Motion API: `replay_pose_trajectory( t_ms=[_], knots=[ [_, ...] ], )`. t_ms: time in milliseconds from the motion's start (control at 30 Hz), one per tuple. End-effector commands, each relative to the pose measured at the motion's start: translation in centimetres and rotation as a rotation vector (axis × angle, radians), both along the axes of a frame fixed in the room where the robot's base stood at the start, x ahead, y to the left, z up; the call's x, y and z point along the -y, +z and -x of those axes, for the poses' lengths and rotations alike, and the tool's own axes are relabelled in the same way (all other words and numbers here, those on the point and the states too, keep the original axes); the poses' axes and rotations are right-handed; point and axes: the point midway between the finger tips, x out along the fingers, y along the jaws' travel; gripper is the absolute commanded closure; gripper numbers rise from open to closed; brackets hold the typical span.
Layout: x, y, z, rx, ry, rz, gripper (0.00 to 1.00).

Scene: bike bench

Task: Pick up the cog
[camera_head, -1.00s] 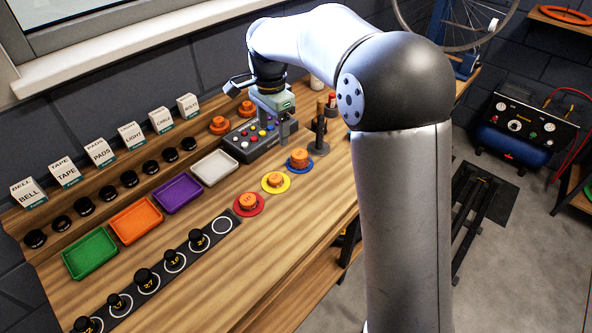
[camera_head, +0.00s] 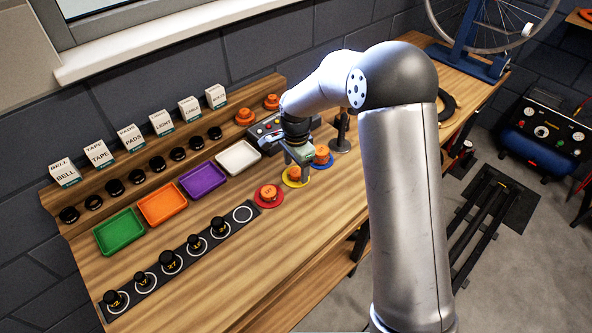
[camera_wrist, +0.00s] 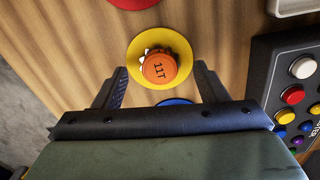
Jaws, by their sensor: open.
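An orange cog marked 11T (camera_wrist: 160,67) sits on a yellow disc (camera_wrist: 133,52) in the wrist view. In the head view it is on the yellow disc (camera_head: 294,182), partly hidden by my gripper (camera_head: 298,165). My gripper (camera_wrist: 160,72) is open and empty, with a finger to either side of the cog's near side. I cannot tell how high the fingertips are above the bench. Similar orange cogs sit on a red disc (camera_head: 268,193) and a blue disc (camera_head: 322,155), on either side of the yellow one.
A button box (camera_wrist: 290,100) stands close to the right in the wrist view. Green, orange, purple and white trays (camera_head: 237,158) line the bench. A black strip (camera_head: 150,283) holds several dark numbered pieces and one empty ring. A dark post (camera_head: 341,135) stands beyond the blue disc.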

Motion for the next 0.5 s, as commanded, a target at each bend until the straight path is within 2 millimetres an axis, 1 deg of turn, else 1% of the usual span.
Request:
replay_pose_trajectory(
  t_ms=[100, 300, 333, 367, 400, 500],
  knots=[
    [-0.03, -0.82, 0.03, -0.001, 0.001, -0.001, 0.34],
    [-0.04, -0.99, 0.0, 0.001, 0.001, -0.001, 0.34],
    [-0.04, -0.99, 0.01, 0.001, 0.001, -0.001, 0.37],
    [-0.04, -0.98, 0.01, 0.001, 0.001, -0.001, 0.45],
    [-0.04, -0.98, 0.01, 0.001, 0.001, -0.001, 0.56],
    [-0.04, -0.97, 0.02, 0.001, 0.001, -0.001, 0.82]
  ],
)
